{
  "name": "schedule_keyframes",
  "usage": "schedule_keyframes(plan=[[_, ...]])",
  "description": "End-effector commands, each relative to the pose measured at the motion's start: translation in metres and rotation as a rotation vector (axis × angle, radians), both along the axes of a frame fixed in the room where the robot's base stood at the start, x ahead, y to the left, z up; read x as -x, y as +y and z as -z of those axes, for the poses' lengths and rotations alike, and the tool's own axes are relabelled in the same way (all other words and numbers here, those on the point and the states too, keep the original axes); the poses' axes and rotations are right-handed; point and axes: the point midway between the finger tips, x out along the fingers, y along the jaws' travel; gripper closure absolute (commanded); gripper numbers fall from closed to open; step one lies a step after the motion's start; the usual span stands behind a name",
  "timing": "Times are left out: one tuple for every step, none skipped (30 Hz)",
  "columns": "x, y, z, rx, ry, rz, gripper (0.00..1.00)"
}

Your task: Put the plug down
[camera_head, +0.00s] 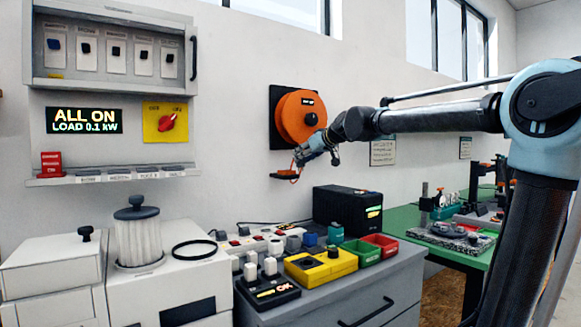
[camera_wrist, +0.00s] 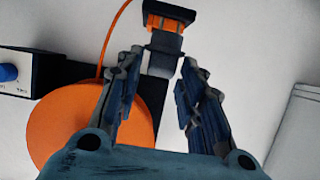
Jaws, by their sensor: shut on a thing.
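The plug (camera_wrist: 163,60) is a dark block with an orange and dark part at its far end in the wrist view. My gripper (camera_wrist: 162,62) has its two fingers on either side of the dark block and is shut on it. An orange cable runs up beside it. In the head view my gripper (camera_head: 300,160) is in front of the wall, just below the orange cable reel (camera_head: 297,118). A small dark and orange piece (camera_head: 284,175) shows just below my fingertips; I cannot tell whether it is the plug or a holder.
Below stands a grey cabinet with a power strip (camera_head: 258,240), a yellow box (camera_head: 320,264), green and red bins (camera_head: 380,241) and a black unit (camera_head: 347,212). A white canister (camera_head: 139,235) stands left. A green bench (camera_head: 450,248) is at right.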

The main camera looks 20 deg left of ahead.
Motion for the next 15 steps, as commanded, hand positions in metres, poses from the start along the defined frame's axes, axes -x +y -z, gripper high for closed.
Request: schedule_keyframes(plan=[[-0.006, 0.008, 0.000, 0.000, 0.000, -0.001, 0.92], [-0.010, 0.012, 0.000, 0.000, 0.000, -0.001, 0.92], [-0.015, 0.017, 0.000, 0.000, 0.000, -0.001, 0.92], [-0.018, 0.021, 0.000, 0.000, 0.000, 0.000, 0.92], [-0.022, 0.025, 0.000, 0.000, 0.000, 0.000, 0.92], [-0.026, 0.031, 0.000, 0.000, 0.000, -0.001, 0.92], [-0.029, 0.035, 0.000, 0.000, 0.000, -0.001, 0.92], [-0.033, 0.039, 0.000, 0.000, 0.000, -0.001, 0.92], [-0.037, 0.045, 0.000, 0.000, 0.000, -0.001, 0.92], [-0.041, 0.048, 0.000, 0.000, 0.000, -0.001, 0.92], [-0.044, 0.052, 0.000, 0.001, -0.001, 0.000, 0.92], [-0.048, 0.057, 0.000, 0.001, -0.001, 0.000, 0.92], [-0.051, 0.060, 0.000, 0.000, 0.000, 0.000, 0.92], [-0.054, 0.064, 0.000, 0.000, 0.000, 0.000, 0.92], [-0.057, 0.067, 0.000, -0.001, 0.000, 0.000, 0.92]])
